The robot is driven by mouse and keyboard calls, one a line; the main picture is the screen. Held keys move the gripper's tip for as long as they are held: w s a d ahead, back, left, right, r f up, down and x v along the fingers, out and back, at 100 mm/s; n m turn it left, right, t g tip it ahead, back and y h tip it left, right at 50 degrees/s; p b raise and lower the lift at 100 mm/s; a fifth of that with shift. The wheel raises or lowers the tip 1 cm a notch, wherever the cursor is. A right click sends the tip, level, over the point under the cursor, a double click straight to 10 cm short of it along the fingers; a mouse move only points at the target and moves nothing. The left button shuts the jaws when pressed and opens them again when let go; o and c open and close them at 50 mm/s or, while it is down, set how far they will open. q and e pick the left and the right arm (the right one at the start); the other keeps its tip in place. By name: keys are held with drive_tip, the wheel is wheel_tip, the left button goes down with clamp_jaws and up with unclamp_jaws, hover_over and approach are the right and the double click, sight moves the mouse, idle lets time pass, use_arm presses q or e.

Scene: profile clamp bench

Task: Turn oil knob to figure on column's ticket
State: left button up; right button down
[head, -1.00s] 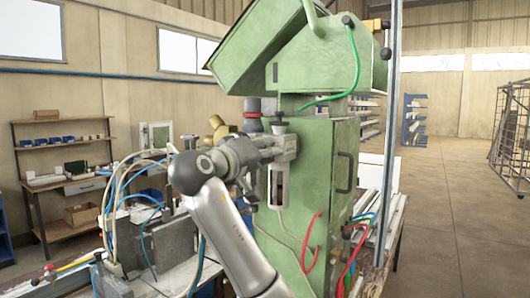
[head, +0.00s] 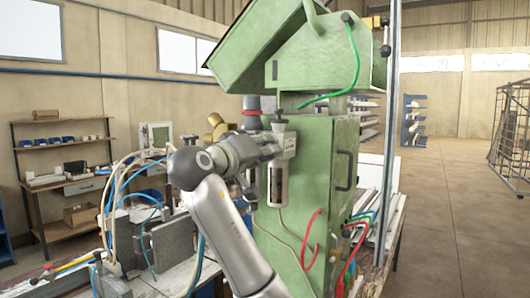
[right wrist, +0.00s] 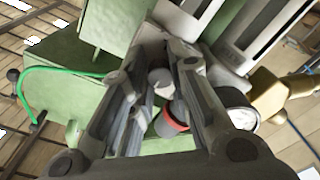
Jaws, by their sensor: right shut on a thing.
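My right gripper (head: 282,142) is at the air-service unit on the green column's left side, shut on the oil knob (head: 279,123), whose dark top shows just above the fingers. In the right wrist view a pale grey round knob (right wrist: 160,80) sits between the fingers (right wrist: 168,62). A second knob with a red ring (head: 251,112) stands just left of it; the red ring also shows in the right wrist view (right wrist: 173,118). I cannot make out a ticket or figure on the green column (head: 318,190). My left gripper is not in view.
A round gauge (right wrist: 238,106) and a brass fitting (right wrist: 280,95) are close to the fingers. A sight-glass bowl (head: 277,186) hangs below the gripper. Green and red hoses run on the column. A shelf (head: 60,145) stands far left; open floor lies right.

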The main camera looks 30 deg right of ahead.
drive_tip(key=shift+f+m+b, duration=0.15)
drive_tip(key=shift+m+b, duration=1.8)
drive_tip(key=shift+m, duration=0.35)
drive_tip(key=shift+f+m+b, duration=0.15)
drive_tip(key=shift+m+b, duration=1.75)
drive_tip(key=shift+m, duration=0.4)
drive_tip(key=c, duration=1.6)
unclamp_jaws()
drive_tip(key=shift+c, duration=0.2)
drive_tip(key=o, duration=0.3)
drive_tip(key=shift+a+r, duration=0.15)
drive_tip(key=shift+r, duration=0.05)
drive_tip(key=shift+o, duration=0.2)
